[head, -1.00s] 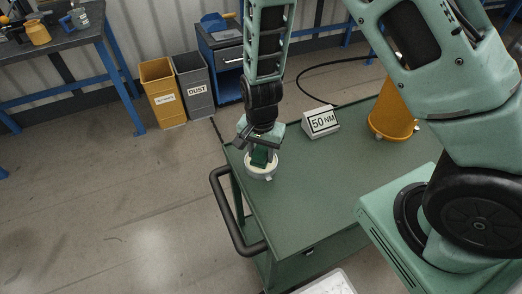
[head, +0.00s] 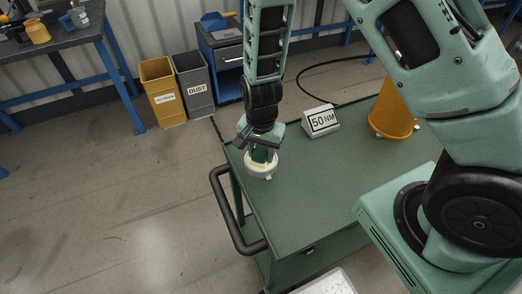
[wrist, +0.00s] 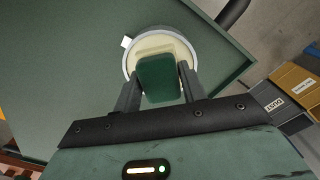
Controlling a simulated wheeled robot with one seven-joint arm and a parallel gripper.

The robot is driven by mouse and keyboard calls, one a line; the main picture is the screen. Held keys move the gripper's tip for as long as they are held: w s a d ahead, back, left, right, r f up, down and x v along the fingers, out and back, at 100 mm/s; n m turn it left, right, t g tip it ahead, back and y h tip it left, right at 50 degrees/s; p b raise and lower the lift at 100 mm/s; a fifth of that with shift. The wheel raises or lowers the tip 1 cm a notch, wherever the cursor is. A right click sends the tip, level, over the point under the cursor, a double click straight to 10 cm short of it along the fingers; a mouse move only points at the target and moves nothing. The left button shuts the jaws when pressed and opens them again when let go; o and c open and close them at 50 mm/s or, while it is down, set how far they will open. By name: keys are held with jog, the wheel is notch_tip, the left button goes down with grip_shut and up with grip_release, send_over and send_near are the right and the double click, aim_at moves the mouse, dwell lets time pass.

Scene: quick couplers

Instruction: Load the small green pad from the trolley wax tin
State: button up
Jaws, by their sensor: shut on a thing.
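My gripper (wrist: 158,98) points down over the far left corner of the green trolley top (head: 300,195). It is shut on the small green pad (wrist: 159,77), which shows between the two fingers in the wrist view and partly below the gripper in the head view (head: 260,157). The round white wax tin (head: 261,172) stands on the trolley right under the pad, with cream wax inside. In the wrist view the tin (wrist: 190,52) shows around and behind the pad. I cannot tell whether the pad touches the wax.
A black handle (head: 235,215) runs along the trolley's left side. Yellow (head: 162,92) and grey (head: 195,87) bins stand on the floor behind. The trolley's middle is clear.

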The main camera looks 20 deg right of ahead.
aim_at(261, 150)
notch_tip(261, 150, up, 7)
jog(key=p, duration=0.6)
dwell(0.4)
dwell(0.6)
